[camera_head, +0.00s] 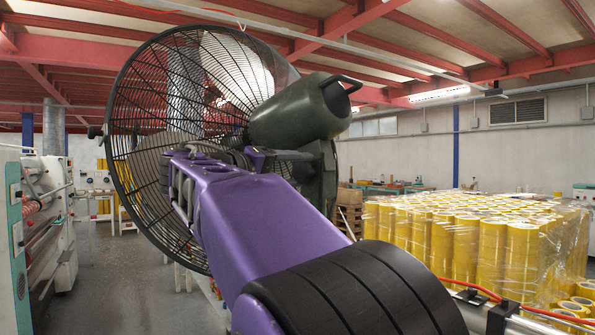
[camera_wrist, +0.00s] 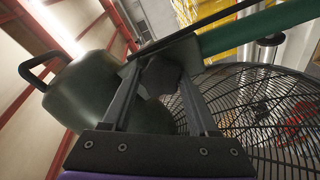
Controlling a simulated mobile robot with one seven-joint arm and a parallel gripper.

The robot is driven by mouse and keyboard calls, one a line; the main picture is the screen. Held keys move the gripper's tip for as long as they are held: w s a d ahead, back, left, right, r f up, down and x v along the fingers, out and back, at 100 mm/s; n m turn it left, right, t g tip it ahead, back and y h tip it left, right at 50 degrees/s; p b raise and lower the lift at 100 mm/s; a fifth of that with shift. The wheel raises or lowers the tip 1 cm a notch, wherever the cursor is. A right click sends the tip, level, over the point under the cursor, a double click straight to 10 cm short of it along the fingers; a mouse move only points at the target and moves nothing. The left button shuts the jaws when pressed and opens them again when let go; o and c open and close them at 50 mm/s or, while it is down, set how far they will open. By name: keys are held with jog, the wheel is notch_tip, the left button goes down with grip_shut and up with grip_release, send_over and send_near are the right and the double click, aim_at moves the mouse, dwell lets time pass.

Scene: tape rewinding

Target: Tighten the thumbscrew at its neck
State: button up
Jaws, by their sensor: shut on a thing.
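The large drum fan (camera_head: 180,130) has a black wire cage and a dark green motor housing (camera_head: 300,112) with a black handle on its end. Below the housing is a dark neck (camera_head: 318,178), partly hidden by my purple arm. In the wrist view, the housing (camera_wrist: 85,90) is at left, the cage (camera_wrist: 265,110) at right and a green pole (camera_wrist: 260,30) at upper right. A dark knob, which looks like the thumbscrew (camera_wrist: 162,78), sits between the two fingers of my gripper (camera_wrist: 157,70). The gripper is shut on it. My fingers are not clearly visible in the head view.
Wrapped yellow tape rolls (camera_head: 470,235) fill the right side. A white and green machine (camera_head: 35,230) stands at the far left. The floor (camera_head: 120,270) between the machine and the fan is open. An orange cable (camera_head: 540,312) runs at the lower right.

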jog(key=o, duration=1.4)
jog(key=shift+a, duration=0.1)
jog(key=p+v, duration=0.1)
jog(key=v, duration=1.6)
jog(key=shift+s+a+r, duration=0.1)
jog(key=shift+s, duration=0.1)
